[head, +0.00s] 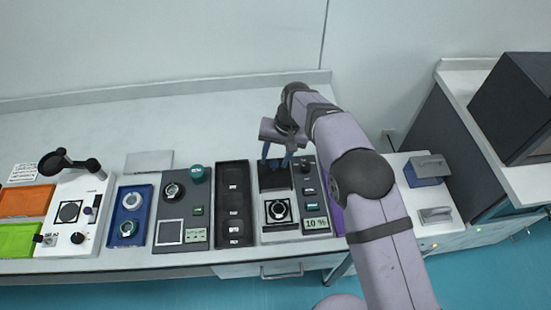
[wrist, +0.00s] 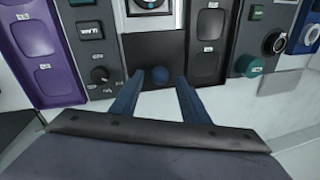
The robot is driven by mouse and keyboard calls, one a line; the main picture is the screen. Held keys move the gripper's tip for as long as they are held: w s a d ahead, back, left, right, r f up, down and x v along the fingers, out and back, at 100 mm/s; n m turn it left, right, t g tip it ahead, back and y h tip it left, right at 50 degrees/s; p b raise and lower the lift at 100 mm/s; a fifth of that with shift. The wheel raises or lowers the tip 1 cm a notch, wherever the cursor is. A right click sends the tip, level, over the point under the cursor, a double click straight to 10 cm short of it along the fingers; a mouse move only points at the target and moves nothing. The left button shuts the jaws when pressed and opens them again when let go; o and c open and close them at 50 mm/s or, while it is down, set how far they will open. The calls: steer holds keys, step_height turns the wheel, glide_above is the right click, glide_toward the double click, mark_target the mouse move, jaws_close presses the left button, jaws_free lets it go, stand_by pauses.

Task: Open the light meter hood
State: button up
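The light meter (head: 296,226) is a grey panel unit on the bench with a green display reading 10 %. Its round sensor target (head: 280,211) is visible and uncovered at the front. The dark hood (head: 273,177) is at the back of the target, beneath my gripper. Contact with the hood is unclear.
A black compartment tray (head: 234,169) stands left of the meter and a purple tray (wrist: 50,48) on its other side. A grey instrument with a teal knob (head: 197,173) stands farther left. The bench behind the instruments is mostly clear up to the wall.

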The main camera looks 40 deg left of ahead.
mark_target(280, 169)
steer(key=shift+s+d, duration=0.1)
step_height(280, 169, up, 7)
steer(key=d+b, duration=0.1)
steer(key=b, duration=0.1)
steer(key=shift+w+b, duration=0.3)
steer(key=shift+w, duration=0.15)
steer(key=shift+d+r, duration=0.1)
stand_by(0.3)
steer(key=w+d+r+m, duration=0.1)
steer(key=w+d, duration=0.1)
steer(key=d, duration=0.7)
steer(key=w+d+r+m+t, duration=0.1)
steer(key=w+d, duration=0.1)
steer(key=d, duration=0.7)
steer(key=w+d+r+m, duration=0.1)
steer(key=w+d+m, duration=0.15)
steer(key=d, duration=0.65)
steer(key=s+d+f+m+h, duration=0.1)
steer(key=s+d+f, duration=0.1)
steer(key=s+d, duration=0.6)
steer(key=s+d+f+m, duration=0.1)
steer(key=s+d+f, duration=0.1)
steer(key=s+d, duration=0.6)
steer(key=d, duration=0.5)
steer(key=shift+s+d+h, duration=0.2)
steer(key=shift+d+h, duration=0.15)
steer(key=shift+h, duration=0.05)
